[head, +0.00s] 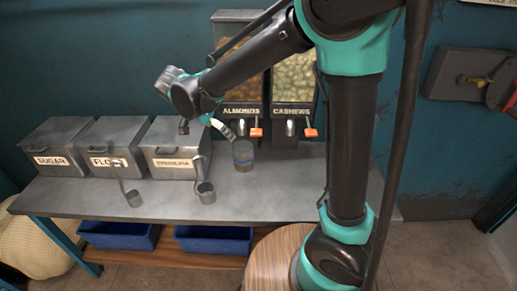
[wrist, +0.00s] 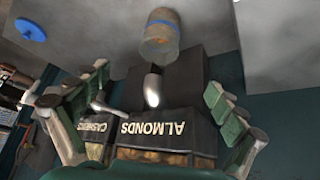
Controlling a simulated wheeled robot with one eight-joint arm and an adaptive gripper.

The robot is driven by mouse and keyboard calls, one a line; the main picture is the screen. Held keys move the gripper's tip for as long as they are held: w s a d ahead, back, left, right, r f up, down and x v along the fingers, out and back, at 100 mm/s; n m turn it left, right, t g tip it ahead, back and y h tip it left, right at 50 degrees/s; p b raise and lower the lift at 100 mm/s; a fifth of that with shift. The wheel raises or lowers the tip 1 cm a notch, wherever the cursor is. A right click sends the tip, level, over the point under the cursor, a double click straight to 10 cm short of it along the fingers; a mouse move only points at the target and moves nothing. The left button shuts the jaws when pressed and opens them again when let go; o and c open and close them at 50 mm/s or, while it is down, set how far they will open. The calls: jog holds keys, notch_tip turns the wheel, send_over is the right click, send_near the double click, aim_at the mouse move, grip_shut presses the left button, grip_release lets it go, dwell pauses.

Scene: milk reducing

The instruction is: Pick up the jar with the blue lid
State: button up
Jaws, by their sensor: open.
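A clear jar (head: 243,155) with a blue band stands on the grey counter in front of the almonds dispenser. In the wrist view the jar (wrist: 160,38) is at top centre, beyond the fingertips, with its blue ring showing. A round blue disc like a lid (wrist: 32,28) shows at top left of the wrist view; I cannot tell whether it sits on a jar. My gripper (head: 212,124) is open and empty, above and left of the banded jar in the head view. Its fingers are spread wide in the wrist view (wrist: 158,88).
The almonds dispenser (head: 241,118) and cashews dispenser (head: 292,118) stand behind the jar. Several grey bins, including the sugar bin (head: 62,148), line the counter (head: 90,197) at left. A round wooden stool (head: 268,262) stands in front.

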send_near(243, 149)
jog(key=shift+s+d+f, duration=0.2)
jog(key=shift+s+d, duration=0.15)
jog(key=shift+s, duration=0.1)
jog(key=shift+s+d+f, duration=0.25)
jog(key=shift+s+d, duration=0.1)
jog(key=shift+s, duration=0.15)
jog(key=shift+d+x, duration=0.15)
jog(key=shift+x, duration=1.2)
jog(key=shift+d+x, duration=0.15)
jog(key=shift+x, duration=1.25)
jog(key=shift+s+r, duration=0.15)
jog(key=c, duration=1.9)
jog(key=shift+r, duration=0.1)
